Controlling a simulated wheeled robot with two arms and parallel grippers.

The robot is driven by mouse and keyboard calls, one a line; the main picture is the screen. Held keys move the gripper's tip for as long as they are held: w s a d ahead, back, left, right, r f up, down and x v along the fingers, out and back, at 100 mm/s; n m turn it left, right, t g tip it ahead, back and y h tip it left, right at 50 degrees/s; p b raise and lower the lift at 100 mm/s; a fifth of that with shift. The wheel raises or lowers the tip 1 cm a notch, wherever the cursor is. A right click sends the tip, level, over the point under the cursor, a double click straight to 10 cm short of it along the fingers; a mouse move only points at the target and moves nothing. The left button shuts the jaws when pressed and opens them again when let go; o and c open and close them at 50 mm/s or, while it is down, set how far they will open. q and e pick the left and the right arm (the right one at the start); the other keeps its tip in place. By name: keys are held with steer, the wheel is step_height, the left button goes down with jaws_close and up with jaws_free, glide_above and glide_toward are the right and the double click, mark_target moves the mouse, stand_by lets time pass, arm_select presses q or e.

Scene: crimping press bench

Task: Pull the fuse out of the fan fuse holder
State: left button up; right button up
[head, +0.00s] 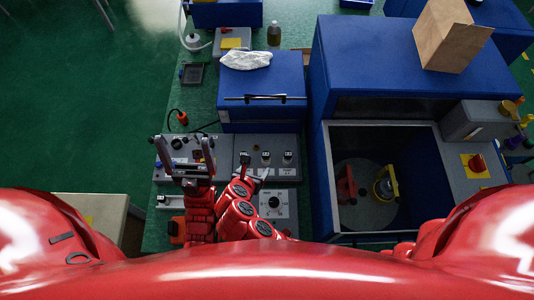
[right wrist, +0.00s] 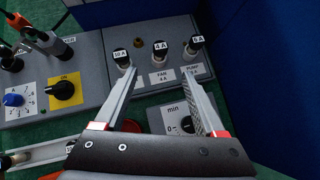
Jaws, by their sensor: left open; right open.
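The fan fuse holder (right wrist: 160,52) is the middle of three black-capped holders on a grey panel. Its cap is labelled 4 A, with a FAN 4 A plate (right wrist: 162,77) below it; it also shows in the head view (head: 266,158). My right gripper (right wrist: 157,70) is open and empty, its fingertips apart on either side of the FAN plate, just short of the cap. In the head view the right gripper is partly hidden by its own arm. My left gripper (head: 183,144) is open and empty over the grey control box on the left.
A 10 A holder (right wrist: 121,58) and the pump's 5 A holder (right wrist: 194,46) flank the fan holder closely. A min dial (right wrist: 186,124) sits below. A blue box (head: 262,90) stands behind the panel; a large blue cabinet (head: 318,150) rises at right.

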steer(key=b+x, duration=0.6)
steer(key=x, duration=0.3)
steer(key=shift+s+a+f, duration=0.1)
steer(key=shift+s+a, duration=0.05)
steer(key=shift+w+f+b, duration=0.1)
steer(key=shift+w+b, duration=0.1)
steer(key=shift+b, duration=0.1)
steer(key=b+x, duration=0.4)
steer(key=b, duration=0.1)
steer(key=shift+w+d+f+b, duration=0.25)
steer(key=shift+w+b, duration=0.15)
steer(key=shift+w, duration=0.05)
steer(key=shift+r, duration=0.1)
jaws_close()
